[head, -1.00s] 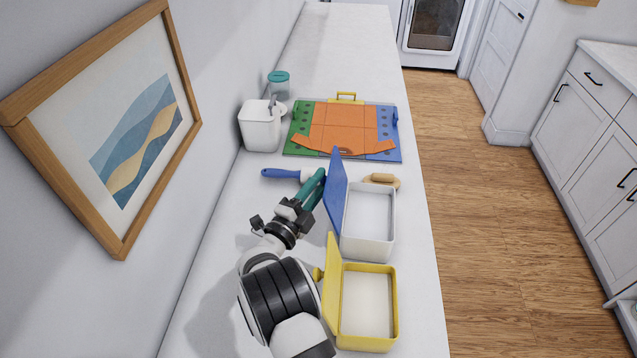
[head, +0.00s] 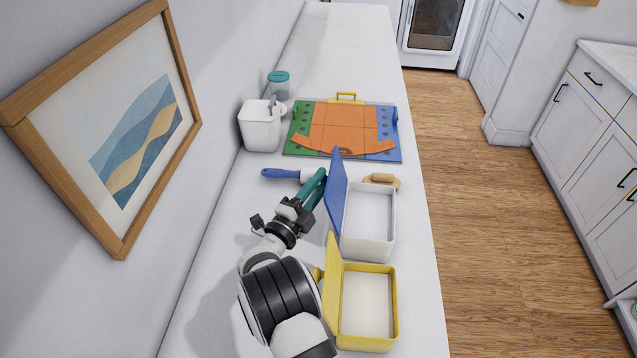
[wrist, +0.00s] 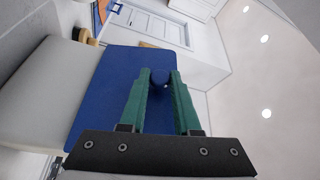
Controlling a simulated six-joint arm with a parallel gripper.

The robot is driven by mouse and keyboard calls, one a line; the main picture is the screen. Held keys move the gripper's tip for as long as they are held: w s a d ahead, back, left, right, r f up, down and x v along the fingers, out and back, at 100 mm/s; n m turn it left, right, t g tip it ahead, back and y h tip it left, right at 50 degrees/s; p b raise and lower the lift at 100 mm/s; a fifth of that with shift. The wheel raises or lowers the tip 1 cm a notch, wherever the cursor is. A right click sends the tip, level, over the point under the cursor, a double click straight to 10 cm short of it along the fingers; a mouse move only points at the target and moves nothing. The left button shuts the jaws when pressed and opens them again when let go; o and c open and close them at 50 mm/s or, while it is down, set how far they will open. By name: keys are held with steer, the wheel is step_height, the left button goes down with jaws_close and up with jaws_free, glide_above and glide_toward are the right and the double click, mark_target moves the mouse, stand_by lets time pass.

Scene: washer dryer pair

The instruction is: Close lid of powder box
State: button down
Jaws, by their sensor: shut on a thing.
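A white box (head: 369,245) with a blue lid (head: 336,190) stands on the counter, its lid standing up open on the left side. A yellow box (head: 393,315) stands nearer, its yellow lid (head: 332,280) also standing up open. The pictures do not show which box is for powder. My gripper (head: 317,181) is at the outer left face of the blue lid. In the wrist view, my gripper's green fingers (wrist: 160,76) are shut on the blue lid's dark blue knob (wrist: 158,82). The knob is partly hidden between the fingers.
A blue-handled tool (head: 280,173) lies behind my gripper. A wooden piece (head: 382,180) lies behind the white box. A colourful board (head: 345,125), a white container (head: 259,130) and a teal-lidded jar (head: 279,84) are farther back. The wall is left; the counter edge is right.

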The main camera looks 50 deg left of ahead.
mark_target(333, 179)
steer(key=w+d+m, duration=0.1)
steer(key=w+d+r+m+g, duration=0.1)
steer(key=m, duration=0.1)
steer(key=shift+r+h, duration=0.25)
steer(key=shift+h, duration=0.05)
steer(key=shift+w+d+r+m+g, duration=0.1)
steer(key=shift+w+d+m+g, duration=0.25)
steer(key=shift+m, duration=0.25)
steer(key=shift+w+d+r+m+g, duration=0.1)
steer(key=shift+w+d+m+g, duration=0.15)
steer(key=shift+d+m, duration=0.3)
steer(key=shift+a, duration=0.1)
steer(key=c, duration=0.6)
jaws_free()
